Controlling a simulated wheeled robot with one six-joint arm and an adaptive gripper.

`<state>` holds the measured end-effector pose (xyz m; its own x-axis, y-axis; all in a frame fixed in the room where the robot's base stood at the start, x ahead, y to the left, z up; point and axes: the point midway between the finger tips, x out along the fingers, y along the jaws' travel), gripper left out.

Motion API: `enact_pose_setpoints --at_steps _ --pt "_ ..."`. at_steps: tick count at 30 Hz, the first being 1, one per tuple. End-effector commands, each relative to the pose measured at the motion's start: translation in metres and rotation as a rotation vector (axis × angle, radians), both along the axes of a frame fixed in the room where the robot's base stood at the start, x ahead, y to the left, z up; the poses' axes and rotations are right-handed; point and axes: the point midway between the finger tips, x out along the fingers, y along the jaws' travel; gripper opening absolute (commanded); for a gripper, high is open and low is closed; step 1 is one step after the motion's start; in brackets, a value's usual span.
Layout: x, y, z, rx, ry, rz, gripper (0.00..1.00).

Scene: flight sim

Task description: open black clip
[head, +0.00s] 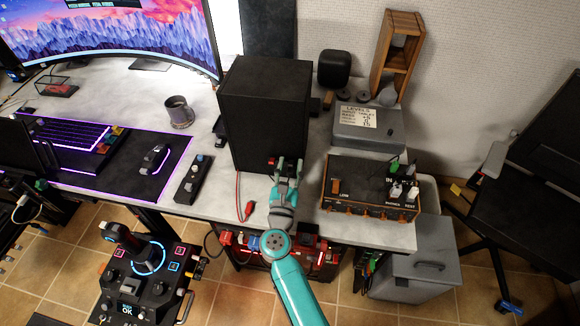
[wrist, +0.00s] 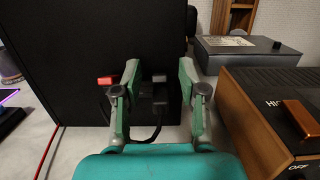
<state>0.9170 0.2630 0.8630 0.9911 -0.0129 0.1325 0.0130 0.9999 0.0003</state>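A black clip (wrist: 158,92) shows in the wrist view against the lower face of the black box (wrist: 75,60), with a black cable hanging below it. It is dark on dark, so its exact shape and whether its jaws are open are hard to tell. My gripper (wrist: 159,70) is open, with one finger on each side of the clip and visible gaps beside it. In the head view my gripper (head: 289,166) is at the lower front of the black box (head: 262,115), and the clip is hidden or too small to make out.
A red connector (wrist: 107,80) is on the box left of my gripper. A red clip (head: 249,210) with a red lead lies on the desk. An amplifier (head: 370,188) stands close on the right, with a grey case (head: 368,132) behind. A mug (head: 179,112) stands left.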

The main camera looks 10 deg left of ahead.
Motion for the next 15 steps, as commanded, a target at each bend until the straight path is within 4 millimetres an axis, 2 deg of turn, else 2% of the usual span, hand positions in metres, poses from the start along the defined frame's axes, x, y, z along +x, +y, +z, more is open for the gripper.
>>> enact_pose_setpoints --at_steps 8,11,15 --pt "-0.003 0.001 -0.001 0.000 0.001 0.001 0.42" --pt "-0.012 0.001 -0.003 -0.001 0.002 0.003 0.42" --pt "-0.036 0.001 -0.006 -0.001 0.003 0.003 0.42"
